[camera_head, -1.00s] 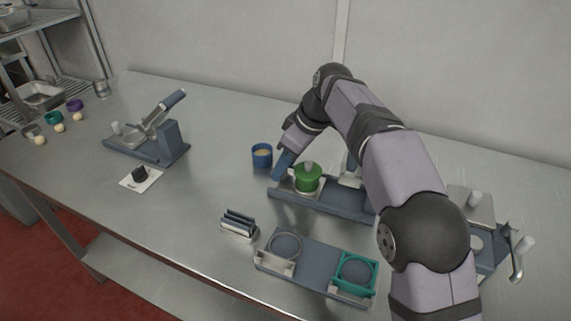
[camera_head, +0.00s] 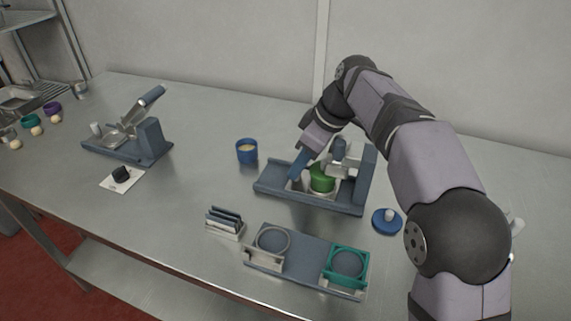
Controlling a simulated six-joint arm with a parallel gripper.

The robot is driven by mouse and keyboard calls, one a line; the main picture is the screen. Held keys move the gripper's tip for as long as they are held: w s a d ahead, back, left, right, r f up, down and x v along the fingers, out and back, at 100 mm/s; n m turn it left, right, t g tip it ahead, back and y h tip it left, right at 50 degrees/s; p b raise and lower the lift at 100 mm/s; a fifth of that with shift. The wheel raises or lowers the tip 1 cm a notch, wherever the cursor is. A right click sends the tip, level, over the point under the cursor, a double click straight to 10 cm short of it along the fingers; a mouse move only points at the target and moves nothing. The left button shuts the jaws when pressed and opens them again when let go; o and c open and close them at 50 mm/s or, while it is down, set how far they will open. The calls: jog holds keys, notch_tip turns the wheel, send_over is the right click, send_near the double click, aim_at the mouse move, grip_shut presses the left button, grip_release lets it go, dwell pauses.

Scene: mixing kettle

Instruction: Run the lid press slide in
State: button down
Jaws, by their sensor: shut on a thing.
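The lid press has a blue-grey base (camera_head: 310,203) with an upright block (camera_head: 365,178) at its right end. A pale press head (camera_head: 346,156) is at the right part of the base. A green pot (camera_head: 321,180) stands upright on the pale slide (camera_head: 298,188), close to the press head. Its top is partly hidden by my arm and the head. My gripper (camera_head: 298,178) points down at the left end of the slide, beside the pot. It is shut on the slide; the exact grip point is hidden.
A blue cup (camera_head: 247,151) stands left of the press. A blue lid with a pale knob (camera_head: 387,221) lies to its right. In front are a two-place fixture (camera_head: 305,262) and a small rack (camera_head: 225,222). A lever press (camera_head: 130,145) stands farther left.

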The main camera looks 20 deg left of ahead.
jog(key=c, duration=1.6)
grip_release()
jog(key=shift+c, duration=0.2)
jog(key=shift+r, duration=0.1)
jog(key=shift+p+v, duration=0.65)
jog(key=shift+v, duration=2.9)
